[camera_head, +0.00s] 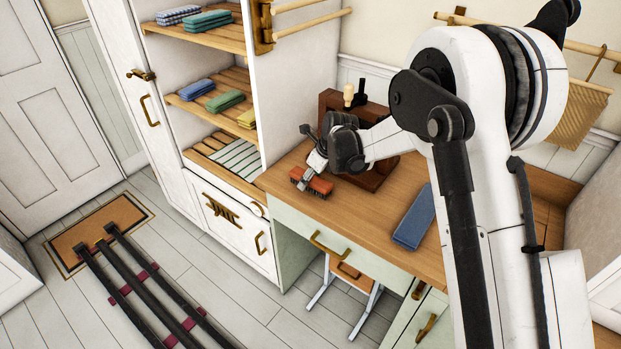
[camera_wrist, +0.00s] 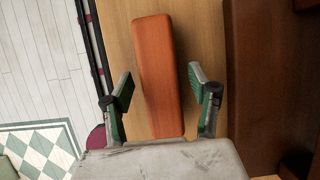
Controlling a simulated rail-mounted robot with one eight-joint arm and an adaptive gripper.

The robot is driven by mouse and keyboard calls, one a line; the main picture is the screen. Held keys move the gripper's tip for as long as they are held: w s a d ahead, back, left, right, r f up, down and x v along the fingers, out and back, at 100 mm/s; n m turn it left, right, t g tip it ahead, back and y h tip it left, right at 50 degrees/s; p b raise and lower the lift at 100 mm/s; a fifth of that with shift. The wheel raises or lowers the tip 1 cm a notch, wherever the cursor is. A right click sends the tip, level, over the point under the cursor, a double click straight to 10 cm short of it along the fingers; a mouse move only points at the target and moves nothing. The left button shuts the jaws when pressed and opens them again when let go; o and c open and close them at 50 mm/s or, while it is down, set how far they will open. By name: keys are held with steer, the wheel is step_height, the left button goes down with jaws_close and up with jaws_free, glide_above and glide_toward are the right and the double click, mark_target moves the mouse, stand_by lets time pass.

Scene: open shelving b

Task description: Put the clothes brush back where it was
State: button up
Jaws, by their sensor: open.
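The clothes brush (camera_head: 318,186) has an orange-brown back and dark bristles below, and sits on the wooden desktop (camera_head: 372,221) near its left end. In the wrist view its orange back (camera_wrist: 160,60) points lengthwise away from me. My gripper (camera_head: 307,181) is at the brush. In the wrist view my gripper (camera_wrist: 162,84) is open, with one green-padded finger on each side of the brush and visible gaps to both.
A dark brown wooden stand (camera_head: 331,101) is close behind the brush, partly hidden by my arm. A blue flat item (camera_head: 414,217) lies on the desk to the right. White shelving (camera_head: 205,95) with folded cloths stands left. The desktop in front is mostly clear.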

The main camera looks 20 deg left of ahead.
steer(key=b+v, duration=0.1)
steer(key=v, duration=1)
steer(key=shift+d+r, duration=0.2)
steer(key=shift+r, duration=0.1)
steer(key=shift+s, duration=0.1)
steer(key=s+d+r+n+t, duration=0.1)
steer(key=s+d+r+n, duration=0.3)
steer(key=d, duration=0.3)
steer(key=s+d+r+n+t+h, duration=0.1)
steer(key=s+d+r+n, duration=0.15)
steer(key=d+r, duration=0.4)
steer(key=s+d+r+n+t, duration=0.1)
steer(key=s+d+r+n, duration=0.3)
steer(key=d, duration=0.4)
steer(key=s+d+f+n+t+h, duration=0.2)
steer(key=s+d+n, duration=0.9)
steer(key=s+d, duration=0.6)
steer(key=s+h, duration=0.1)
steer(key=s, duration=0.3)
steer(key=shift+s+t, duration=0.25)
steer(key=shift+t, duration=0.15)
